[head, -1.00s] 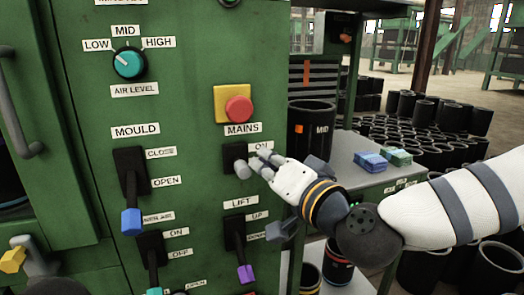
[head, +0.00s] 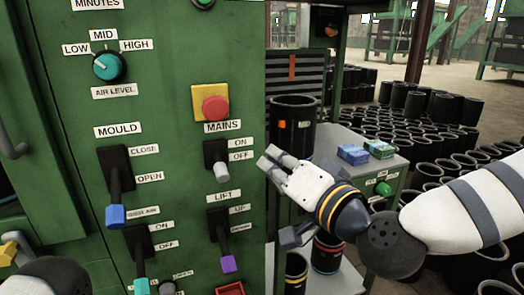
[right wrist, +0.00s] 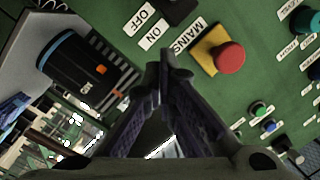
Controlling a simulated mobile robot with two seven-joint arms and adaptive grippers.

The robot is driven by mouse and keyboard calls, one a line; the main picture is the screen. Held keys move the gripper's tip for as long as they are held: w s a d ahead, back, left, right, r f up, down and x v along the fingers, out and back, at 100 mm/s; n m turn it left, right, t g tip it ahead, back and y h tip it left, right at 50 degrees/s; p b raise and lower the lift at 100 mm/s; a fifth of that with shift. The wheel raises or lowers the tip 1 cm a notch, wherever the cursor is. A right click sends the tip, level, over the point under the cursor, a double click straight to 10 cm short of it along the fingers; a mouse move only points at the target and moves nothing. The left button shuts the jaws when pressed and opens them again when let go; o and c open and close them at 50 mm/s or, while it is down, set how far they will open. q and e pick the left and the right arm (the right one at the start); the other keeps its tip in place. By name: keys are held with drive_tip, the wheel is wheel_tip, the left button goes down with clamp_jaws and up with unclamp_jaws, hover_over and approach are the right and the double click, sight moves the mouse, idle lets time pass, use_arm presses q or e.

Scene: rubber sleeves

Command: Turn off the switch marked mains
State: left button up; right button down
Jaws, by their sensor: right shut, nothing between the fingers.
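The mains switch (head: 221,170) is a black plate with a grey-tipped lever, below the MAINS label (head: 222,127) on the green panel. Its tip points down, just below the level of the OFF label (head: 241,156). In the right wrist view only part of the black switch plate (right wrist: 180,10) shows at the top edge, near the ON and OFF labels. My right gripper (head: 268,160) is shut and empty, to the right of the switch and apart from it. Its fingers also show in the right wrist view (right wrist: 165,62). My left gripper is not in view.
A red button on a yellow plate (head: 198,103) sits above the switch. The mould lever (head: 116,215) and lift lever (head: 228,262) are nearby.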

drive_tip(key=s, duration=0.1)
drive_tip(key=s+d, duration=0.1)
drive_tip(key=s, duration=0.1)
drive_tip(key=s+d+f, duration=0.1)
drive_tip(key=s, duration=0.1)
drive_tip(key=shift+s+f, duration=0.1)
